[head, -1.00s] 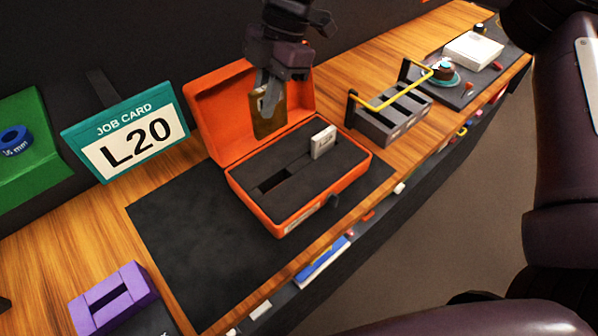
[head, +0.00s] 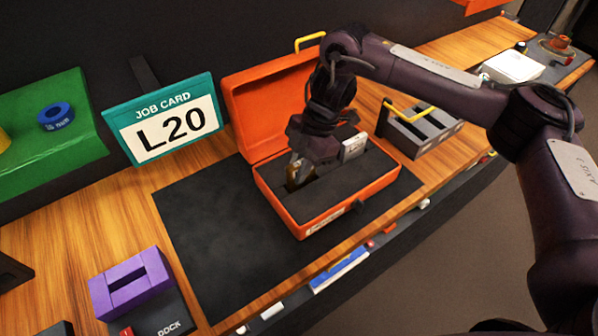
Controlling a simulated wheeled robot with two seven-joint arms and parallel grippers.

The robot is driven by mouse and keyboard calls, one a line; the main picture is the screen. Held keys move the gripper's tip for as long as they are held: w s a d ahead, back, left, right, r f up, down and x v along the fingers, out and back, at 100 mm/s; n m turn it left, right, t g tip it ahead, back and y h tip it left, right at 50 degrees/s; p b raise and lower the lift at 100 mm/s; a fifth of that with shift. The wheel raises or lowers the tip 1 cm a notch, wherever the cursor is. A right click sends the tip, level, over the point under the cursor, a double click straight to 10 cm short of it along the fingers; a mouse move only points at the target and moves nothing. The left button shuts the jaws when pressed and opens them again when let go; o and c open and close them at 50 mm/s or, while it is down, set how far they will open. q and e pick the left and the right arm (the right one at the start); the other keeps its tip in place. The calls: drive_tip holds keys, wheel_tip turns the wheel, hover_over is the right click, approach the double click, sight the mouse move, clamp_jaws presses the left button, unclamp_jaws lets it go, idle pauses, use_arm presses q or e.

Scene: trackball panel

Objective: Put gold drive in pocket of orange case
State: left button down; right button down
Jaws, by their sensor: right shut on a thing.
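The orange case (head: 277,198) stands open on the dark mat, its lid raised at the back. Its dark foam insert (head: 345,186) has a pocket partly hidden under my right gripper. My right gripper (head: 297,173) points down over the left part of the foam. It is shut on the gold drive (head: 294,182), which shows only as a small strip between and below the fingers. The drive's lower end is at the foam's pocket; I cannot tell how deep it sits. A silver drive (head: 353,147) stands upright in the foam to the right. My left gripper is not in view.
A job card reading L20 (head: 168,130) stands left of the case. A purple block (head: 131,284) is at front left. A grey rack with a yellow handle (head: 425,135) stands to the right. The dark mat (head: 215,255) is bare in front.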

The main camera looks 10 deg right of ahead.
drive_tip(key=shift+f, duration=0.75)
drive_tip(key=shift+f, duration=0.15)
drive_tip(key=c, duration=1.4)
unclamp_jaws()
drive_tip(key=shift+c, duration=0.2)
drive_tip(key=v, duration=1.2)
drive_tip(key=shift+w+d, duration=0.1)
